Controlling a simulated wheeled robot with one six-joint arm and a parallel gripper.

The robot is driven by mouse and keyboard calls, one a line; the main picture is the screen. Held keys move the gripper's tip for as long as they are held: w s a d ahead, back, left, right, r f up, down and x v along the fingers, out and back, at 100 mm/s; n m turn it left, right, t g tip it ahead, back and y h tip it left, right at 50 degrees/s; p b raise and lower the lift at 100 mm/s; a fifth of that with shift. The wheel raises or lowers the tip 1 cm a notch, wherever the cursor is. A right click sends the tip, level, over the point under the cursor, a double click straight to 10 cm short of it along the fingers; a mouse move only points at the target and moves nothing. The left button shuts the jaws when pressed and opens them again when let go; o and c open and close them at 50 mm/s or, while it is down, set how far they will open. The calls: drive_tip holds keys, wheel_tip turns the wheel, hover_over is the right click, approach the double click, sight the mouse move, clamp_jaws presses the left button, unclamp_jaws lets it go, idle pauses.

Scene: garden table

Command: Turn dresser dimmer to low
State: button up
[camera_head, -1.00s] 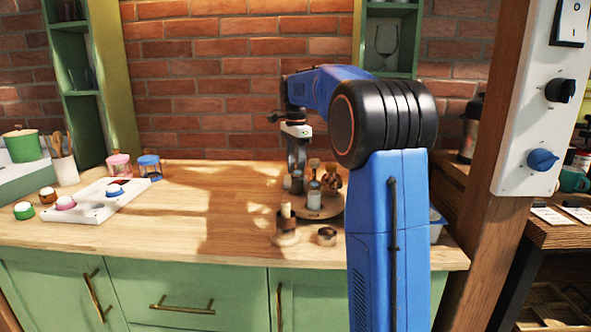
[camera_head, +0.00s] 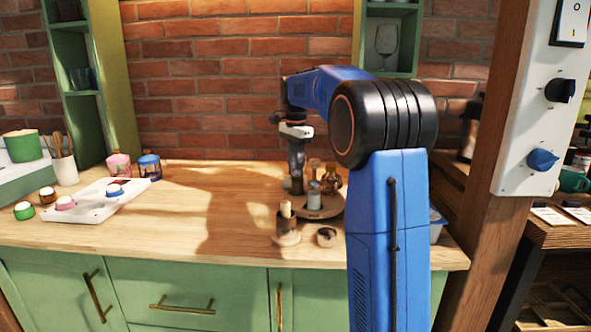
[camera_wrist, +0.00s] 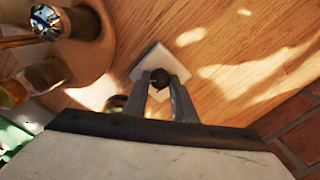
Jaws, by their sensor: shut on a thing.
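A small dark round knob (camera_wrist: 158,80) sits on a white square plate (camera_wrist: 190,75) on the wooden top in the wrist view; it looks like the dimmer. My gripper (camera_wrist: 159,82) is shut on this knob, one finger on each side. In the head view my gripper (camera_head: 297,183) points straight down at the back of the counter, left of the round wooden tray (camera_head: 318,212). The knob and plate cannot be made out there. No pointer mark on the knob is readable.
Jars and bottles stand on the tray, close to my gripper. A candle holder (camera_head: 286,232) and a small ring-shaped item (camera_head: 326,237) are in front. A white button panel (camera_head: 95,208) lies left. A white panel with knobs (camera_head: 525,130) hangs right. The counter's middle is clear.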

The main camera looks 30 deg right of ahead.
drive_tip(key=n, duration=0.9)
drive_tip(key=shift+n, duration=0.3)
drive_tip(key=n, duration=0.4)
drive_tip(key=shift+n, duration=0.3)
drive_tip(key=n, duration=0.4)
drive_tip(key=shift+n, duration=0.3)
drive_tip(key=o, duration=1)
drive_tip(key=shift+o, duration=0.2)
